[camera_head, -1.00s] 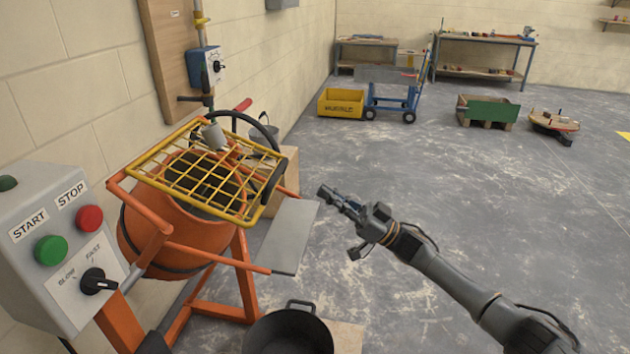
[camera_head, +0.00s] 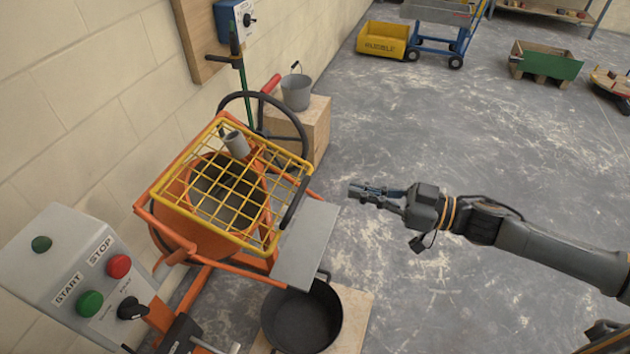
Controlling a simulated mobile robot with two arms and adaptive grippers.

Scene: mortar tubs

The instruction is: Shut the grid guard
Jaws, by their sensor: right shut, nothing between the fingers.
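The grid guard (camera_head: 212,208) is a yellow bar grid over the mouth of the orange mixer drum (camera_head: 180,215). It looks tilted, and I cannot tell how much gap lies between it and the drum. A black grip (camera_head: 295,200) runs along its right edge. My right gripper (camera_head: 358,191) is shut and empty, to the right of the guard and apart from it, fingertips pointing left.
A grey chute plate (camera_head: 306,246) slopes between the guard and a black tub (camera_head: 302,322). A control box (camera_head: 70,270) stands front left. A black handwheel (camera_head: 222,100) and a bucket (camera_head: 296,92) on a wooden block (camera_head: 312,125) are behind.

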